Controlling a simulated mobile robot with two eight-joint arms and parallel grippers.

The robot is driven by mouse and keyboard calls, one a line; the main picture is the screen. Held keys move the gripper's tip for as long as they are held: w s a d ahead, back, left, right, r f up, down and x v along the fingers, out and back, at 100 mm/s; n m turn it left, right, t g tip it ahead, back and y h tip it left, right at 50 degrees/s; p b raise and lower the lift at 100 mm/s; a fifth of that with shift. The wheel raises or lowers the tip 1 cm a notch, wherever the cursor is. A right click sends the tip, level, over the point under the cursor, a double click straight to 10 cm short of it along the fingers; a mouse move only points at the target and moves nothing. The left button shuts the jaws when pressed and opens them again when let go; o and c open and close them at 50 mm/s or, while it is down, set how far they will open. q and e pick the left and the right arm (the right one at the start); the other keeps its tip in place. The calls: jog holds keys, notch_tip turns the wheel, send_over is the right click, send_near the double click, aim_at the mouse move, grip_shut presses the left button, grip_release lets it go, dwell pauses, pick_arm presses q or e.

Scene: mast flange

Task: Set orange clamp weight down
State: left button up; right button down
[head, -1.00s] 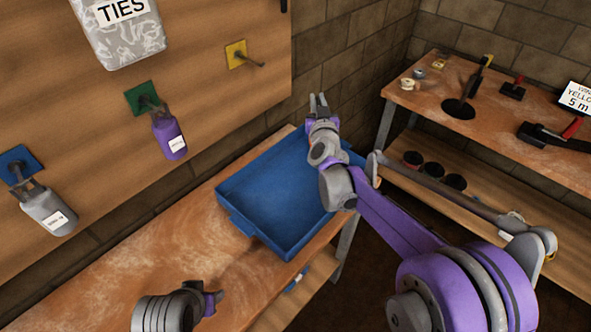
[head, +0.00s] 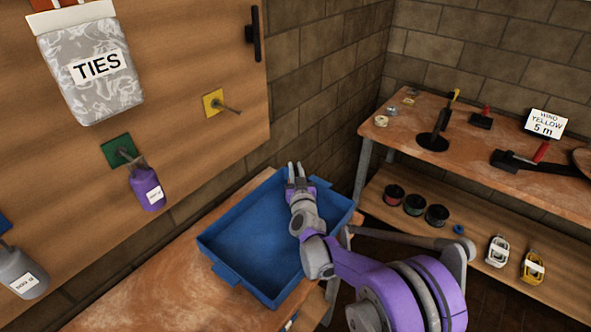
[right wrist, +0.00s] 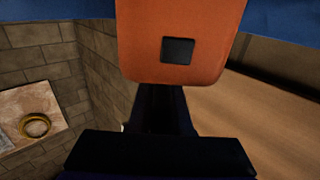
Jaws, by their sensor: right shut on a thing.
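The orange clamp weight (right wrist: 185,35) fills the top middle of the right wrist view, a smooth block with a dark square recess. My right gripper (right wrist: 160,110) is shut on it. In the head view the right gripper (head: 295,172) is at the far side of the blue tray (head: 235,278), its fingers pointing away toward the wall. The weight cannot be made out in the head view. Whether it touches the tray cannot be told. My left gripper is out of view.
The tray sits on a wooden bench (head: 135,300). A board at left carries a TIES bag (head: 90,85), a purple weight (head: 147,190) and a grey weight (head: 25,275). A yellow hook plate (head: 212,101) hangs empty. A second bench (head: 470,150) with tools stands at right.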

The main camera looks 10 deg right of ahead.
jog(key=shift+f, duration=0.1)
jog(key=c, duration=0.8)
grip_release()
jog(key=shift+c, duration=0.2)
